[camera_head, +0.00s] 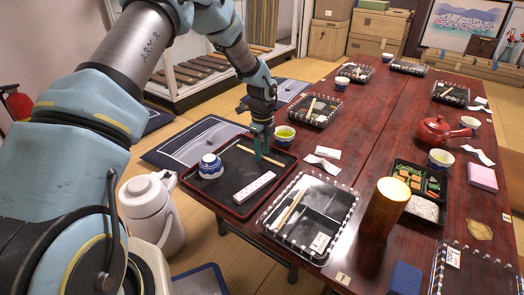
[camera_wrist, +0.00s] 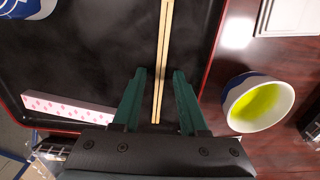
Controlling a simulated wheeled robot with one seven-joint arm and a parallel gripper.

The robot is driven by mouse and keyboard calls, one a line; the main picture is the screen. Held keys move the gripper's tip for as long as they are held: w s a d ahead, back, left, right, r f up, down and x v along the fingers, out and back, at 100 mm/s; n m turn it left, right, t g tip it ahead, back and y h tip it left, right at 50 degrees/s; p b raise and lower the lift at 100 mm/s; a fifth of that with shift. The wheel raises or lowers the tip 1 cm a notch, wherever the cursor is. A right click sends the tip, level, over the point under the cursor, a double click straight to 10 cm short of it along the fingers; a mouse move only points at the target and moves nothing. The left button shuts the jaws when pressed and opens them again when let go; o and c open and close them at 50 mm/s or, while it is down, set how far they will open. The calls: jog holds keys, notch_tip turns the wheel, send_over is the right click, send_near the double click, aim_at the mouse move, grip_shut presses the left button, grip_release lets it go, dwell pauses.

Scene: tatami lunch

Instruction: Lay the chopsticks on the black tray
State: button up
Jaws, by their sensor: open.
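A pair of pale wooden chopsticks (camera_head: 246,150) lies on the black tray (camera_head: 217,190), toward its far right side. In the wrist view the chopsticks (camera_wrist: 165,45) run lengthwise side by side over the dark tray surface (camera_wrist: 90,60). My gripper (camera_head: 262,157) is low over the tray at the chopsticks. In the wrist view my open green fingers (camera_wrist: 160,74) stand on either side of the chopsticks, with a gap on both sides. Nothing is gripped. The near ends of the chopsticks stop close to the gripper body.
A blue-and-white cup (camera_head: 210,167) and a pink patterned packet (camera_head: 255,187) sit on the tray. A cup of green tea (camera_head: 284,136) stands just beyond its edge, close to my right finger in the wrist view. A lidded bento box (camera_head: 305,212) lies right of the tray.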

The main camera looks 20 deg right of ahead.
jog(key=shift+r, duration=0.1)
notch_tip(320, 180, up, 12)
jog(key=p, duration=0.4)
jog(key=shift+r, duration=0.1)
jog(key=a+r+n, duration=0.4)
jog(key=a+n, duration=0.3)
jog(key=a, duration=0.3)
jog(key=a+r+n, duration=0.4)
jog(key=a+n, duration=0.2)
jog(key=a, duration=0.4)
jog(key=s+a+r+n, duration=0.1)
jog(key=s+a+n, duration=0.5)
jog(key=a+n, duration=0.2)
jog(key=s+a+r+n+t, duration=0.1)
jog(key=s+a+r+n, duration=0.1)
jog(key=s+a+n, duration=0.3)
jog(key=a+n, duration=0.3)
jog(key=a, duration=0.2)
jog(key=shift+s+r+t, duration=0.25)
jog(key=shift+s+t, duration=0.05)
jog(key=shift+s, duration=0.05)
